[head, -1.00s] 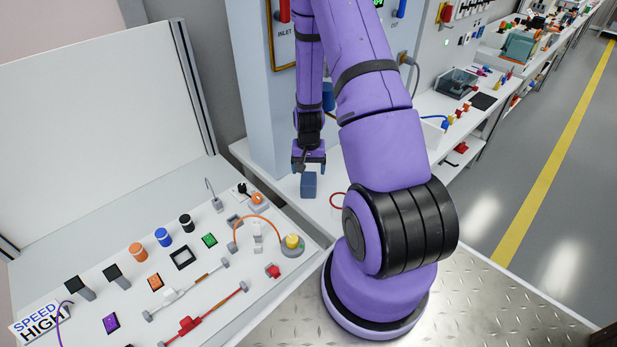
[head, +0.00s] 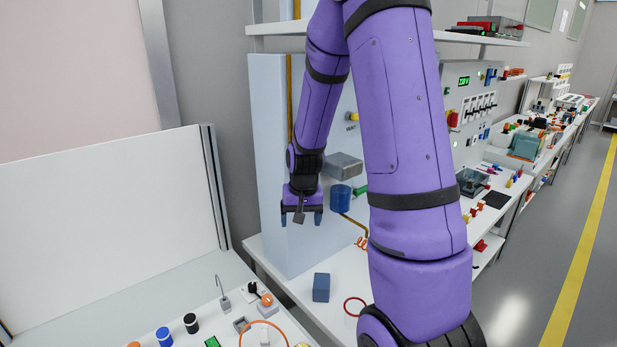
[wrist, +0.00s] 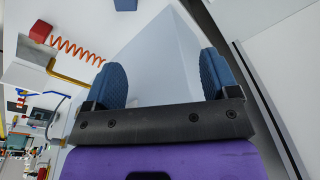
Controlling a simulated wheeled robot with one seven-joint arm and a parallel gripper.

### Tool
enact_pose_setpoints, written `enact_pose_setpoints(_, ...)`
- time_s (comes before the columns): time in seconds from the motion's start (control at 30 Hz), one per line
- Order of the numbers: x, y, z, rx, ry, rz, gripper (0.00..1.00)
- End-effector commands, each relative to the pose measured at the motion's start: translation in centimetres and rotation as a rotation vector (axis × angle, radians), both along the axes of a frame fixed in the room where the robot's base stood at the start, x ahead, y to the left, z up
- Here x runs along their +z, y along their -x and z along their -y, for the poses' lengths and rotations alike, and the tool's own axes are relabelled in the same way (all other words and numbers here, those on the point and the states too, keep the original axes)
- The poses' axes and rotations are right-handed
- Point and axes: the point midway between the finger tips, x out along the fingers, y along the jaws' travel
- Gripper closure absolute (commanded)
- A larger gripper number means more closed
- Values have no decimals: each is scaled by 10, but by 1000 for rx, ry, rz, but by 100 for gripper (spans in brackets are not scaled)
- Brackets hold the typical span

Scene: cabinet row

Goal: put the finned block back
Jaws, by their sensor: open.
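A small blue-grey block (head: 321,287) stands on the white bench in the head view. I see no fins at this size, so I cannot tell whether it is the finned block. A similar blue block (wrist: 125,4) is cut off by the top edge of the wrist view. My gripper (head: 301,219) points down, above and left of the block, in front of the pale cabinet side. Its blue fingers are wide apart with nothing between them, as the wrist view also shows (wrist: 163,75).
The tall pale cabinet (head: 280,170) stands close behind my gripper. A grey box (head: 345,166) and a blue cylinder (head: 340,198) are on its front at right. A red ring (head: 355,306) lies right of the block. A panel with coloured parts fills the lower left.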

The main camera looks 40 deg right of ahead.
Motion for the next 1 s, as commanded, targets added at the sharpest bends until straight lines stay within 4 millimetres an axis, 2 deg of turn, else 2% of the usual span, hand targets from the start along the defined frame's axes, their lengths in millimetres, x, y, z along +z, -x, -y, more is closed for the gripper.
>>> enact_pose_setpoints(0.03,21,1,-10,31,8,22,19)
enact_pose_setpoints(0.1,44,5,-23,71,16,43,19)
enact_pose_setpoints(0.27,94,21,-53,158,33,88,19)
enact_pose_setpoints(0.5,158,59,-94,290,64,156,19)
enact_pose_setpoints(0.8,216,124,-135,447,109,240,19)
enact_pose_setpoints(1.0,239,170,-153,538,138,290,19)
